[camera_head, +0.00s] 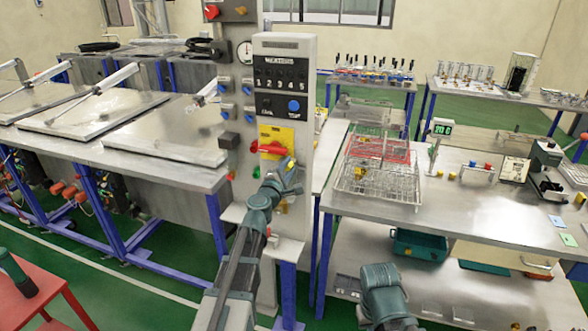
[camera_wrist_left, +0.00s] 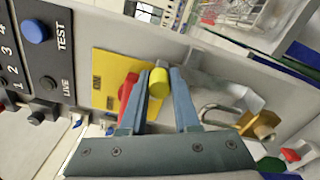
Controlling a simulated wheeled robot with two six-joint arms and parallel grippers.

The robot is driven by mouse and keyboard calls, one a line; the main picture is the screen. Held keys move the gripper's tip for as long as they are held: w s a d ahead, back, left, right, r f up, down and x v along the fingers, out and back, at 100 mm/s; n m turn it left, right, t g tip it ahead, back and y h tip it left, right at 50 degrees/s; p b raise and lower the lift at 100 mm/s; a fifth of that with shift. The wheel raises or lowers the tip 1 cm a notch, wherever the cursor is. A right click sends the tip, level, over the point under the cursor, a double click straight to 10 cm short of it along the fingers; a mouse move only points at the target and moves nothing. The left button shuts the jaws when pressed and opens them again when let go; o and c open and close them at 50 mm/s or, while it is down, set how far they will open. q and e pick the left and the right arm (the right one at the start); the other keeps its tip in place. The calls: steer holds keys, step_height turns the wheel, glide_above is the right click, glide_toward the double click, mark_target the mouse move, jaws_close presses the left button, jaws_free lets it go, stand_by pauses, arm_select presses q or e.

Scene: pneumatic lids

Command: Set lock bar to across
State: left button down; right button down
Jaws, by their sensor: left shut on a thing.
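A red bar (camera_head: 270,147), which looks like the lock bar, lies roughly level across a yellow plate (camera_head: 268,134) on the grey control column. In the left wrist view the red bar (camera_wrist_left: 128,92) shows in front of the yellow plate (camera_wrist_left: 105,68), partly hidden by a finger. A yellow cylindrical knob (camera_wrist_left: 158,83) sits beside it; how the two join is hidden. My left gripper (camera_head: 290,166) is at the right lower side of the bar. In the left wrist view its fingers (camera_wrist_left: 158,90) are shut on the yellow knob.
A blue TEST button (camera_head: 294,106) sits above the plate. A padlock-like shackle (camera_wrist_left: 222,113) with a brass-coloured body (camera_wrist_left: 260,126) is close to my left fingers. A steel table (camera_head: 470,205) with wire baskets (camera_head: 380,183) stands to the right, a bench with lids (camera_head: 165,135) to the left.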

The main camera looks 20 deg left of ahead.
arm_select(q)
steer(key=c, duration=0.7)
jaws_free()
steer(key=shift+d, duration=0.1)
